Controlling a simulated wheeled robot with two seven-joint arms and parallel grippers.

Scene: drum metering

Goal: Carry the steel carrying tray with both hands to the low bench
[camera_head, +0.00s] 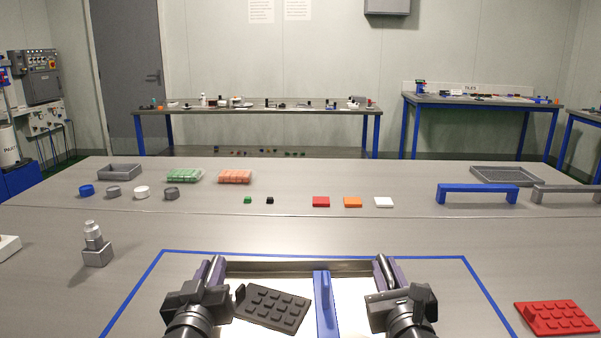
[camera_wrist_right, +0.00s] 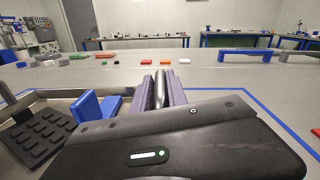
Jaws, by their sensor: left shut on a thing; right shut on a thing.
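The steel carrying tray (camera_head: 270,268) is at the front centre of the head view, with a grey rim and pale floor. My left gripper (camera_head: 214,269) is shut on the tray's left side. My right gripper (camera_head: 385,269) is shut on its right side. I cannot tell which bench is the low bench.
Blue tape (camera_head: 300,252) outlines an area of the worktable around the tray. A red studded plate (camera_head: 557,318) lies right, a metal stepped block (camera_head: 96,247) left. Small blocks, a blue bridge (camera_head: 478,190) and shallow trays stand farther back. Benches (camera_head: 255,110) line the far wall.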

